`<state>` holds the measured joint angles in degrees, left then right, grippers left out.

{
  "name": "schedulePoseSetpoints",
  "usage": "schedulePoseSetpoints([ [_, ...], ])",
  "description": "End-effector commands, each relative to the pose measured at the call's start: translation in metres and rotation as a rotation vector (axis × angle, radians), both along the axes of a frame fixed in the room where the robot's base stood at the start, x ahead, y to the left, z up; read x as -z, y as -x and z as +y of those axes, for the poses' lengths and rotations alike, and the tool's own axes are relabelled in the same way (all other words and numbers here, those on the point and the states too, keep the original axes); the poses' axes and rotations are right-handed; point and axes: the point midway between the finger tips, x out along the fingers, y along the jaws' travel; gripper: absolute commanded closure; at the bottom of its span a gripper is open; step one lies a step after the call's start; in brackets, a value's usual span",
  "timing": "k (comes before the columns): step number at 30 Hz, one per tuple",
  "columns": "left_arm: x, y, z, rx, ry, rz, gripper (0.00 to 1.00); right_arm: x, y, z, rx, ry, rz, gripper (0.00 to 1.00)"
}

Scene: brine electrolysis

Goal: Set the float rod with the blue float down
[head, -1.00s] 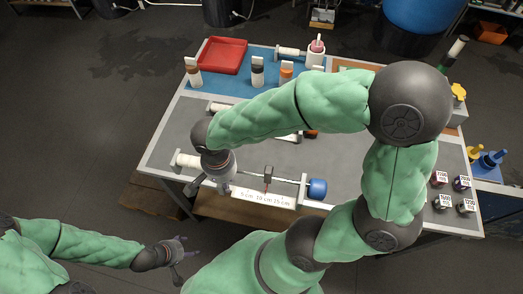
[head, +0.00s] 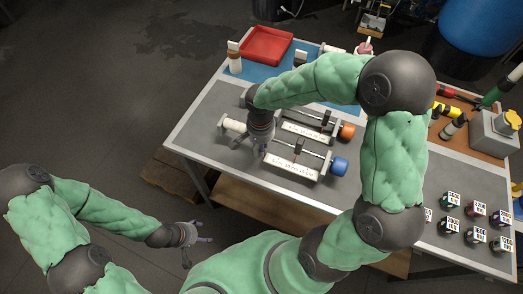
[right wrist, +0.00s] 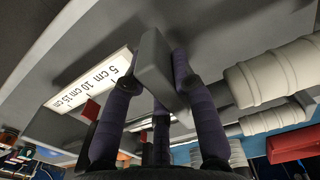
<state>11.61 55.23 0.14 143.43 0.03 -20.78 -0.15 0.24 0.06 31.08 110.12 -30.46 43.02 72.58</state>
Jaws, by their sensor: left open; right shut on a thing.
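The float rod with the blue float (head: 340,166) lies along the front of the grey table, over a white scale strip (head: 292,166) marked in cm. Its white cylinder end (head: 233,126) shows left of my right gripper (head: 258,150). That gripper is shut on the rod, near its left part. In the right wrist view the fingers close on a grey block (right wrist: 154,62) beside the scale strip (right wrist: 92,84). Whether the rod touches its supports cannot be told. My left gripper (head: 190,240) is open and empty, off the table at the front left.
A second float rod with an orange float (head: 347,131) lies just behind, parallel, with its own scale strip (head: 307,132). A red tray (head: 266,45) stands at the back. Several small labelled bottles (head: 475,235) stand at the front right. My right arm covers part of the table.

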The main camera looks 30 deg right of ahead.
Motion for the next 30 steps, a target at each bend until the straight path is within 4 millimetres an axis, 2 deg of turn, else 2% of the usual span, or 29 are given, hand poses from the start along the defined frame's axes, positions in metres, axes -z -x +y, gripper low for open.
schedulePoseSetpoints([
  [9,0.016,0.0,0.0,0.0,0.0,0.0,0.32,0.038,-0.005,-0.005,-0.001,0.001,0.002,1.0],
  [22,0.02,0.0,0.0,0.0,0.0,0.0,0.32,0.042,-0.005,-0.005,0.0,0.0,0.0,1.0],
  [23,0.019,0.0,0.0,0.0,0.0,0.0,0.32,0.042,-0.005,-0.004,0.0,0.001,0.001,0.68],
  [24,0.019,0.0,0.0,0.0,0.0,0.0,0.32,0.042,-0.005,-0.004,0.0,0.0,0.001,0.56],
  [25,0.018,0.0,0.0,0.0,0.0,0.0,0.32,0.041,-0.005,-0.004,0.0,0.0,0.001,0.5],
  [30,0.018,0.0,0.0,0.0,0.0,0.0,0.32,0.041,-0.005,-0.004,0.0,0.0,0.001,0.5],
])
